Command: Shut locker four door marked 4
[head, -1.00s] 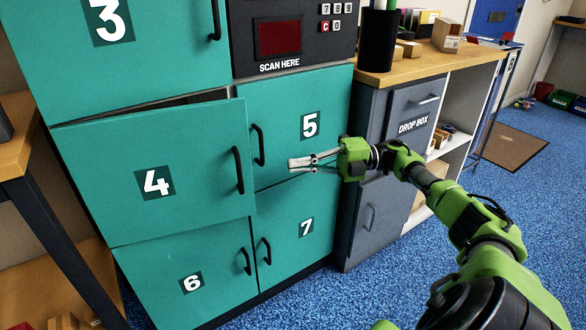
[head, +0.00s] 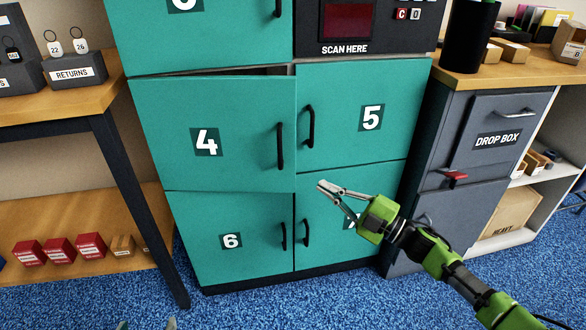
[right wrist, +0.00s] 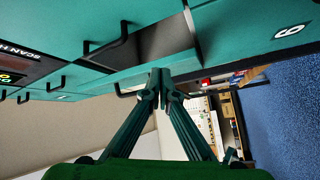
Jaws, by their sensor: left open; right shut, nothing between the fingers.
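The teal locker door marked 4 (head: 240,115) stands slightly ajar in the head view. A dark gap shows along its top, and its right edge stands out from the locker front. Its black handle (head: 280,146) is near that edge. My right gripper (head: 322,186) is shut and empty, in front of the lockers near the door's lower right corner; I cannot tell whether it touches. It also shows in the right wrist view (right wrist: 160,85). Only the tips of my left gripper (head: 146,325) show at the bottom edge, apart and empty, well below the door.
Door 5 (head: 350,125), door 6 (head: 262,225) and door 7 (head: 330,240) appear closed. The scanner panel (head: 350,25) is above door 5. A wooden-topped bench (head: 95,95) stands left, the grey drop box (head: 480,150) right. Blue floor (head: 290,305) in front is clear.

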